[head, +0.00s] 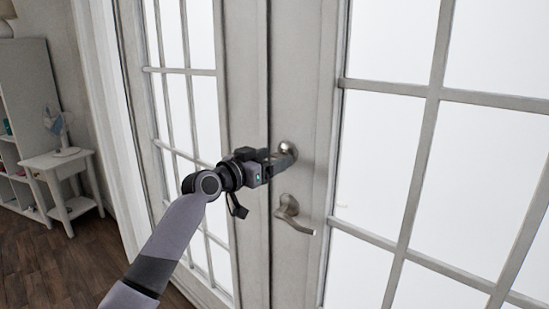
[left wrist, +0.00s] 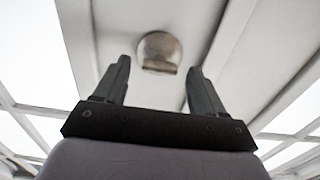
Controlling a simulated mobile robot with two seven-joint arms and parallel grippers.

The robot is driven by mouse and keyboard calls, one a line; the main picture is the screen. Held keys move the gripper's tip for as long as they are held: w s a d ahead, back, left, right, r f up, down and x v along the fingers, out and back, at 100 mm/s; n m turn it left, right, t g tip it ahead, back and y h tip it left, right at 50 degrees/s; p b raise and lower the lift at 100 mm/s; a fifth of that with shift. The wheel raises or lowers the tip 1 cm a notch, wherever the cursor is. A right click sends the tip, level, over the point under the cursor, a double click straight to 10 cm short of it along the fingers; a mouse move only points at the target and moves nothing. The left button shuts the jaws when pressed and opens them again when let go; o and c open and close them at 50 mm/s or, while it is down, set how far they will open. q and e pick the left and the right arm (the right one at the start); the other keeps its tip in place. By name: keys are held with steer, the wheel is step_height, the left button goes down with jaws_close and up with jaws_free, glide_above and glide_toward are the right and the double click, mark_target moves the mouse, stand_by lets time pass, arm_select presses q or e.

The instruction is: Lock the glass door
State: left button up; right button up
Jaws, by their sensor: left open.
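The white glass door (head: 305,110) has many panes and stands closed against a second paned door leaf (head: 240,100) on its left. A round metal lock with a thumb-turn (head: 287,148) sits above a lever handle (head: 292,214) on the door. My left gripper (head: 280,160) is at the lock, its fingers partly covering it. In the left wrist view the two fingers (left wrist: 160,80) are apart and empty, with the lock (left wrist: 159,52) showing between and just beyond their tips. I cannot tell if they touch it. My right gripper is not in view.
A small white side table (head: 60,165) with a fan (head: 60,130) stands at the left beside a white shelf unit (head: 28,95). The wooden floor (head: 45,255) in front of them is clear. The lever handle sticks out just below my left gripper.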

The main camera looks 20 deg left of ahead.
arm_select(q)
steer(key=shift+w+d, duration=0.35)
steer(key=shift+w, duration=0.3)
steer(key=c, duration=1.1)
steer(key=shift+o, duration=0.2)
